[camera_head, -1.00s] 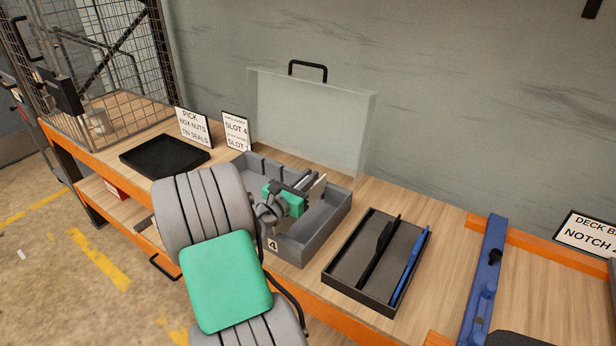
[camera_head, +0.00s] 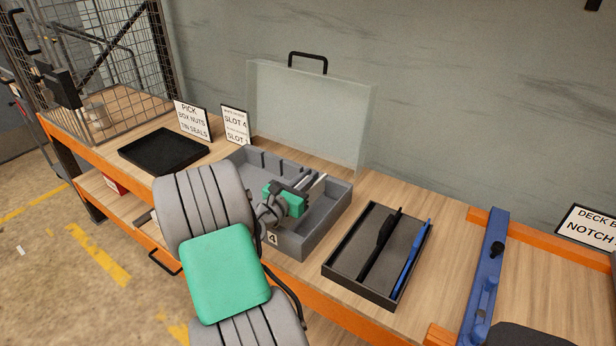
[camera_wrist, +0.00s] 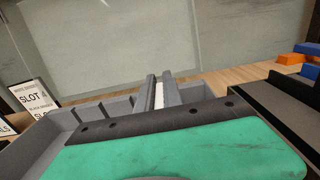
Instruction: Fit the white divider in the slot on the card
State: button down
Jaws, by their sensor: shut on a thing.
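My gripper (camera_head: 312,185) is over the grey slotted box (camera_head: 340,200), its fingers pointing toward the back wall. In the wrist view its two grey fingers (camera_wrist: 160,92) are closed on the white divider (camera_wrist: 159,95), of which only a thin white edge shows between them. The divider's lower part and whether it touches the box are hidden. Slots (camera_head: 262,160) show along the box's back-left wall, and a "4" label is on its front. The card (camera_head: 236,126) behind the box reads "SLOT 4" in large print, with smaller lines and another slot line below; some print is too small to read.
A clear upright panel (camera_head: 310,110) with a black handle stands behind the box. A black tray (camera_head: 165,152) lies to the left. A dark tray (camera_head: 340,283) holding a black tool and a blue tool is at right. A blue rail (camera_head: 481,290) lies further right.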

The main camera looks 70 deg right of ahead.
jog(key=shift+f+b, duration=0.35)
jog(key=shift+f, duration=0.35)
jog(key=c, duration=1.4)
grip_release()
notch_tip(320, 180, up, 3)
jog(key=shift+r+p, duration=0.1)
jog(key=shift+p, duration=0.2)
jog(key=s+a+r+p, duration=0.2)
jog(key=s+a+r, duration=0.4)
jog(key=a+r, duration=0.3)
jog(key=a, duration=0.3)
jog(key=shift+a+r, duration=0.35)
jog(key=shift+r, duration=0.05)
